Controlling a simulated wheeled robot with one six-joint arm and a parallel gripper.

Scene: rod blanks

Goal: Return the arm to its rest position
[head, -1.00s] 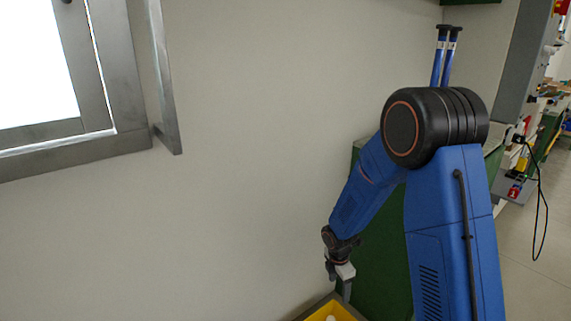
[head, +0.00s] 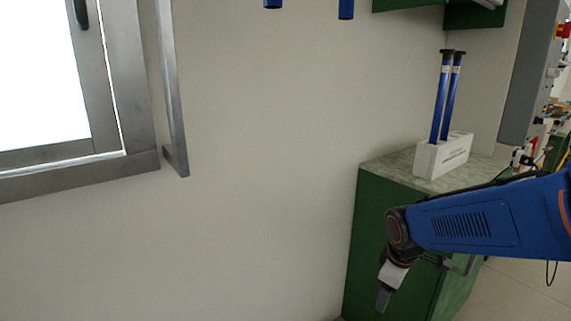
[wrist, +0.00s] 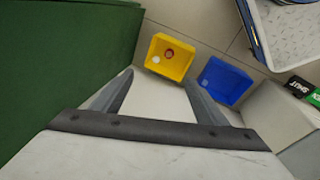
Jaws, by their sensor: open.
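My gripper (wrist: 158,100) shows in the wrist view with its two fingers spread apart and nothing between them. It points down toward the floor, with a yellow bin beyond the fingertips. In the head view my gripper (head: 384,298) hangs at the end of my blue arm, in front of the green cabinet (head: 375,240). My arm reaches in from the right edge. The fingers overlap in that view, so their gap is hidden there.
A yellow bin (wrist: 158,68) holding a white and a red round item stands on the floor beside a blue bin (wrist: 222,82). A white block (head: 428,160) with two blue rods (head: 439,100) stands on the cabinet top. The wall at left is clear below the window.

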